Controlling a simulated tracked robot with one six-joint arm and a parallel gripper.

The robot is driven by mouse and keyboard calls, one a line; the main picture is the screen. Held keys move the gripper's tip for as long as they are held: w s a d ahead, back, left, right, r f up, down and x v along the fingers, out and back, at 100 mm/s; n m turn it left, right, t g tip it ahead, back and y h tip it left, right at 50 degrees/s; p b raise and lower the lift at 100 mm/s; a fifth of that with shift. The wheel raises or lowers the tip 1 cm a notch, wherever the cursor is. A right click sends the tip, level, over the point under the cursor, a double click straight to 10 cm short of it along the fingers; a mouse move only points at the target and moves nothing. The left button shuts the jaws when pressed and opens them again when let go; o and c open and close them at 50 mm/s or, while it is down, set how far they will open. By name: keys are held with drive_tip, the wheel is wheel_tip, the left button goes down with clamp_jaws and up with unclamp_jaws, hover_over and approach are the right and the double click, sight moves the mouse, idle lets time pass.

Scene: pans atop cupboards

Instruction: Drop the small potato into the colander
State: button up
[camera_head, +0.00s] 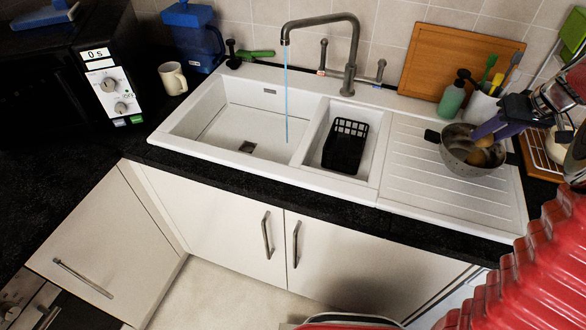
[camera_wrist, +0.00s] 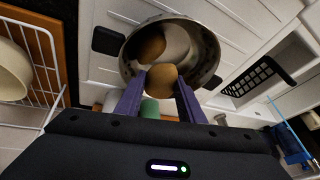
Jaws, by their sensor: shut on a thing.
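The metal colander (camera_head: 455,158) stands on the drainboard at the right of the sink. It also shows in the wrist view (camera_wrist: 207,52), with dark handles. My gripper (camera_wrist: 160,82) has its purple fingers shut on the small potato (camera_wrist: 162,77). In the head view my gripper (camera_head: 487,133) comes from the right, with its fingertips over the colander opening, and the small potato (camera_head: 485,141) at them. Another brown potato (camera_wrist: 147,46) lies inside the colander; it also shows in the head view (camera_head: 477,157). I cannot tell whether the two potatoes touch.
A green soap bottle (camera_head: 452,99) and a white utensil pot (camera_head: 481,105) stand behind the colander. A wooden board (camera_head: 450,58) leans on the wall. A wire rack (camera_head: 540,150) with a bowl is to the right. The sink (camera_head: 215,125) has a black basket (camera_head: 345,147) and running tap.

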drive_tip(key=shift+f, duration=0.85)
drive_tip(key=o, duration=1.2)
drive_tip(key=shift+c, duration=0.2)
drive_tip(key=shift+r, duration=0.1)
drive_tip(key=v, duration=1.3)
drive_tip(key=shift+r, duration=0.25)
drive_tip(key=shift+s, duration=0.2)
